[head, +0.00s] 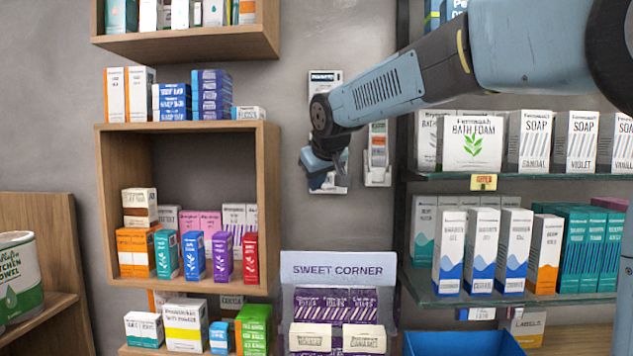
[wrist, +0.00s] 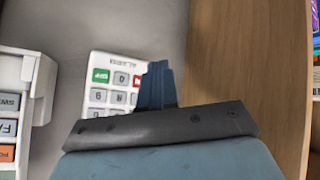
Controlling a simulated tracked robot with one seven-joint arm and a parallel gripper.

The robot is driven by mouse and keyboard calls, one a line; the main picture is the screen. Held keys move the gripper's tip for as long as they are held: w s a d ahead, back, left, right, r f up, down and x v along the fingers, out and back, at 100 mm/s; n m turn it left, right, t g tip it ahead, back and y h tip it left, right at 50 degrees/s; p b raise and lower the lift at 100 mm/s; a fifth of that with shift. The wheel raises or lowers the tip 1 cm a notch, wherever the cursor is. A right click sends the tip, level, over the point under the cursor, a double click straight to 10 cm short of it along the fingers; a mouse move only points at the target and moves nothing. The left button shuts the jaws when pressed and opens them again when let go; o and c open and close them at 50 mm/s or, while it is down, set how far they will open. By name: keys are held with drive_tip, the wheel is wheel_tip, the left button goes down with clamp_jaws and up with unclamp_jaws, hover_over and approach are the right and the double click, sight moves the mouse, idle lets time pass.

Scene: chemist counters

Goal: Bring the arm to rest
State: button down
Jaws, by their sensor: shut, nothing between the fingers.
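My gripper (head: 320,183) hangs at the end of my outstretched arm, in front of the grey wall in the head view. It is to the right of the wooden shelf box and above the Sweet Corner display. In the wrist view the fingers of my gripper (wrist: 157,82) are together with nothing between them. They cover part of a white keypad (wrist: 98,97) with green and red keys. I cannot tell how far the keypad is from the fingertips.
A wooden shelf box (head: 182,127) with small cartons is at left. The Sweet Corner display (head: 338,270) stands below. Glass shelves (head: 470,300) with cartons fill the right, above a blue bin (head: 462,343). The wrist view shows a labelled white unit (wrist: 42,88) and a wooden panel (wrist: 245,70).

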idle(0.3)
drive_tip(key=s+d+f+m+g+h, duration=0.1)
drive_tip(key=s+d+f+m, duration=0.1)
drive_tip(key=s+d+f, duration=0.4)
drive_tip(key=s+d+f+m+g, duration=0.1)
drive_tip(key=s+d+f+m, duration=0.1)
drive_tip(key=s+d+f, duration=0.4)
drive_tip(key=s+d+f+m+g+h, duration=0.1)
drive_tip(key=s+d+f+m, duration=0.2)
drive_tip(key=s+d, duration=1)
drive_tip(key=s+f, duration=0.3)
drive_tip(key=s, duration=0.4)
drive_tip(key=shift+h, duration=0.3)
